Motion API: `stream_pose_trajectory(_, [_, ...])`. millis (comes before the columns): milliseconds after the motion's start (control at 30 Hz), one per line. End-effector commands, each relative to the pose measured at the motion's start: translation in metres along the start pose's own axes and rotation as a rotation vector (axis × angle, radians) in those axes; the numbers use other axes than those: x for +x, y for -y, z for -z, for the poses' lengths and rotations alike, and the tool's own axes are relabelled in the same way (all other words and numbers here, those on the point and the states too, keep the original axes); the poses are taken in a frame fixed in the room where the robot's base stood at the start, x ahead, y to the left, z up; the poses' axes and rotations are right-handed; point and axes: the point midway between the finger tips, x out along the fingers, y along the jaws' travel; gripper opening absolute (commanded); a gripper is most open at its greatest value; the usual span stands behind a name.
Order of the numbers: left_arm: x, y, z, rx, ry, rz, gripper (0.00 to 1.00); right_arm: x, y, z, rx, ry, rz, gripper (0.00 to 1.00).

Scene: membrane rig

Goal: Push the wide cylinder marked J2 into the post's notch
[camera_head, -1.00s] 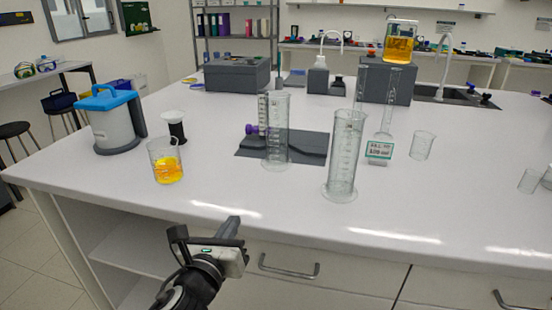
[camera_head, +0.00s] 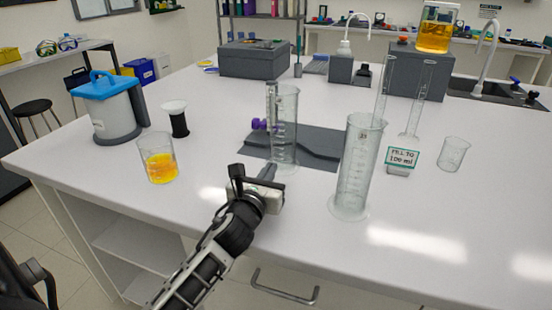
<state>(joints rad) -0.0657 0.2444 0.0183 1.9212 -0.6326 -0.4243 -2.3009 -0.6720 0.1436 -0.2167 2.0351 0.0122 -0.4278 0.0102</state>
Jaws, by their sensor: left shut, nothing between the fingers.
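Two clear graduated cylinders stand upright on the white bench. The farther one (camera_head: 286,135) is by the dark grey base plate (camera_head: 322,157), close to a thin upright post (camera_head: 271,102) with a purple knob (camera_head: 259,124). The nearer one (camera_head: 356,172) stands to the right, closer to the front edge. No J2 marking is readable on either, and the post's notch cannot be made out. My left gripper (camera_head: 267,174) is shut and empty, just in front of the farther cylinder in the picture; contact cannot be told. My right gripper is not in view.
A beaker of orange liquid (camera_head: 159,167), a black-and-white spool-like item (camera_head: 178,120) and a blue-lidded container (camera_head: 113,112) stand left. The front left bench is clear.

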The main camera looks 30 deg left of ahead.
Motion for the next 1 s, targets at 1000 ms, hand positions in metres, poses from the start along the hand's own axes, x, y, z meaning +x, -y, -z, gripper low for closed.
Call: stream_pose_trajectory(1000, [0.087, -0.017, 0.000, 0.006, 0.001, -0.024, 0.00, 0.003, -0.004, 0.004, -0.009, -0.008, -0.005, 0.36])
